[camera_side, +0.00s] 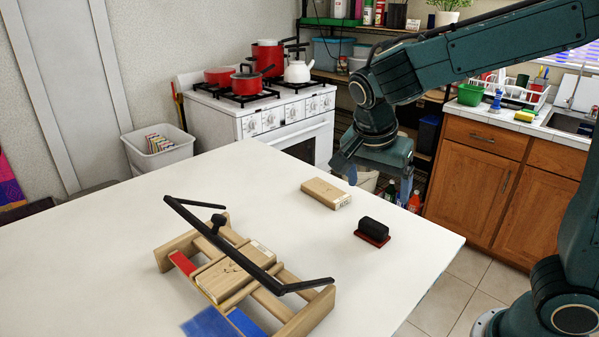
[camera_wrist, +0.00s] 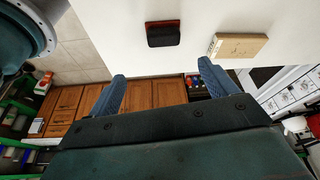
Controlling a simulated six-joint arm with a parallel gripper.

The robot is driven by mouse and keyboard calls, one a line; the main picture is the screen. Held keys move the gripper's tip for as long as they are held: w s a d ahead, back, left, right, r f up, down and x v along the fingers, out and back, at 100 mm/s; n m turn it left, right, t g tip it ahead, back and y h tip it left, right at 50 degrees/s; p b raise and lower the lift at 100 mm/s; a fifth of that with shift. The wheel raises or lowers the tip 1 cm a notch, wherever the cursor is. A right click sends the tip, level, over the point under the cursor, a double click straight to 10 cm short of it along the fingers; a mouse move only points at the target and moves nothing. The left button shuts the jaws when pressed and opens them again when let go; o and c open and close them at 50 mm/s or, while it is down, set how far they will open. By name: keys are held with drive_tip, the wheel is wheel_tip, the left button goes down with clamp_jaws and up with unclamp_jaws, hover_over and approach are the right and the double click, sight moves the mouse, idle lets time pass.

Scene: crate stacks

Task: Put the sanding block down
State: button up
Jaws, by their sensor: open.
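The sanding block (camera_side: 373,228), black on top with a red underside, rests flat on the white table (camera_side: 110,262) near its right edge. It also shows in the wrist view (camera_wrist: 163,35), at the top middle, beyond my fingertips. My gripper (camera_side: 378,186) is open and empty, above and behind the sanding block in the side view, apart from it. Its two blue fingers (camera_wrist: 162,72) show spread in the wrist view with nothing between them.
A loose wooden block (camera_side: 325,194) lies left of the sanding block. A wooden fixture (camera_side: 315,312) with a black bar (camera_side: 222,239) holds another wooden block (camera_side: 236,276) at the table's front, with a red strip and a blue patch. The table's left side is clear.

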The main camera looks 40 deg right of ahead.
drive_tip(key=s+r+n+t+y, duration=0.3)
drive_tip(key=s+r+n+t, duration=0.1)
drive_tip(key=s+n, duration=1)
drive_tip(key=shift+s+d+n+t+y, duration=0.15)
drive_tip(key=shift+s+n+t+y, duration=0.25)
drive_tip(key=shift+n, duration=0.6)
drive_tip(key=shift+o, duration=0.4)
drive_tip(key=shift+w, duration=0.1)
drive_tip(key=w+d+f+n+g, duration=0.1)
drive_tip(key=w+n+g, duration=0.1)
drive_tip(key=w+n, duration=0.6)
drive_tip(key=w+d+f+n+g, duration=0.2)
drive_tip(key=w+n+g, duration=0.1)
drive_tip(key=w+n, duration=0.5)
drive_tip(key=shift+d+f+n, duration=0.15)
drive_tip(key=shift+d+n, duration=0.15)
drive_tip(key=shift+n, duration=0.7)
